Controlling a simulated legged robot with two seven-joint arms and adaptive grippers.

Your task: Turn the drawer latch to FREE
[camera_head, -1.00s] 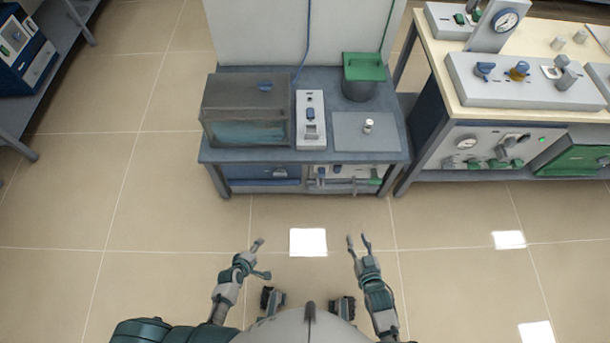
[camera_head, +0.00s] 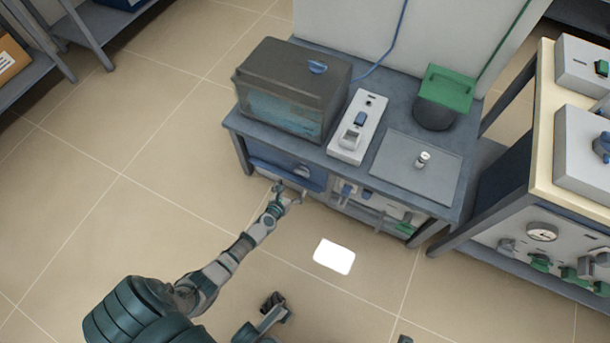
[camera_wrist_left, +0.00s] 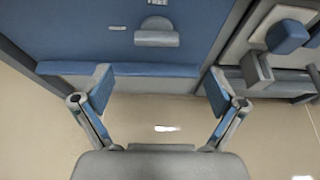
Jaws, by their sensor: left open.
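The blue drawer front (camera_head: 262,161) is under the bench top, below the smoky tank. It also fills the upper left of the left wrist view (camera_wrist_left: 60,30). The drawer latch (camera_wrist_left: 157,38) is a grey half-round knob on that front. A FREE label (camera_wrist_left: 157,3) is above it, and another small label is to its upper left. In the head view the latch (camera_head: 302,171) is small. My left gripper (camera_head: 290,193) is open and empty in front of the drawer; its spread fingers (camera_wrist_left: 160,93) are below the latch, apart from it.
A blue ledge (camera_wrist_left: 130,69) runs along the drawer's lower edge. Right of the drawer is a panel with blue and green knobs (camera_head: 375,205). The tank (camera_head: 290,90), a switch box (camera_head: 357,127) and a green-lidded pot (camera_head: 440,100) stand on the bench.

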